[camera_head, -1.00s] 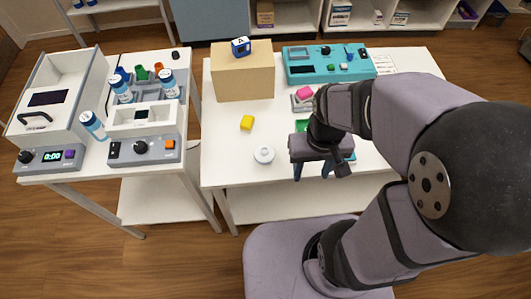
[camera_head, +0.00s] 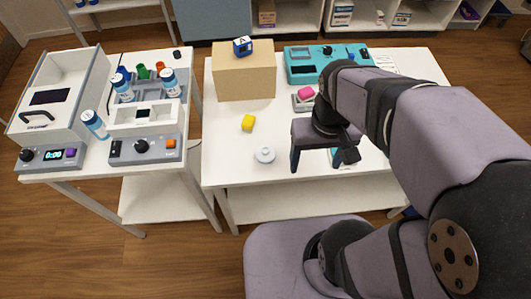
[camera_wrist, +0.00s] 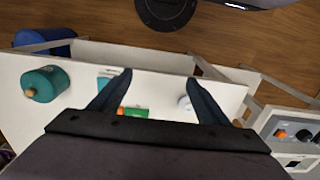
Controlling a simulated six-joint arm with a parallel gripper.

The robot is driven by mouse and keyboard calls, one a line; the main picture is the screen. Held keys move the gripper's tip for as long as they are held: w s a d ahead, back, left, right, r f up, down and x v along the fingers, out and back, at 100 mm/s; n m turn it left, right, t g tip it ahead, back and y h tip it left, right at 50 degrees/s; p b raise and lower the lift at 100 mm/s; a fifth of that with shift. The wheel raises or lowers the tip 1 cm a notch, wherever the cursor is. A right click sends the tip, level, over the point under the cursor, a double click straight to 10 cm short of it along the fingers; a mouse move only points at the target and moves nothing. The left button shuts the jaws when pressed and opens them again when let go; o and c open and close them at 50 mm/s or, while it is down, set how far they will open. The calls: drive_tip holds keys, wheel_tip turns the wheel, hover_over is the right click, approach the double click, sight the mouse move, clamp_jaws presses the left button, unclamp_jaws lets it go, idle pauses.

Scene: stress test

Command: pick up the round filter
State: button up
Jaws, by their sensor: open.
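The round filter appears to be the small white disc with a raised middle (camera_head: 264,155), lying flat near the front of the right-hand white table. In the wrist view, a white round thing (camera_wrist: 184,102), likely the same disc, is partly hidden behind the right finger. My gripper (camera_head: 315,162) is open and empty, to the right of the disc and apart from it, seemingly above the table. In the wrist view both fingers of my gripper (camera_wrist: 158,75) are spread, with nothing between their tips.
Bare tabletop (camera_head: 225,165) lies left of the disc.

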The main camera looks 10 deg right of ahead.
drive_tip(key=w+a+m+t+y+b, duration=0.1)
drive_tip(key=w+a+m+t+b, duration=0.4)
drive_tip(key=w+a+t, duration=1.25)
drive_tip(key=m+g+h+b, duration=0.3)
drive_tip(key=m+g+h, duration=0.25)
drive_tip(key=h, duration=0.85)
hover_over(263, 154)
drive_tip(key=v, duration=0.6)
drive_tip(key=shift+n+h, duration=0.25)
drive_tip(key=shift+h, duration=0.15)
wheel_tip(263, 154, down, 15)
drive_tip(key=shift+r, duration=0.15)
drive_tip(key=shift+p+x, duration=1.4)
drive_tip(key=shift+x, duration=2.3)
drive_tip(key=shift+w+a, duration=0.1)
drive_tip(key=c, duration=1.1)
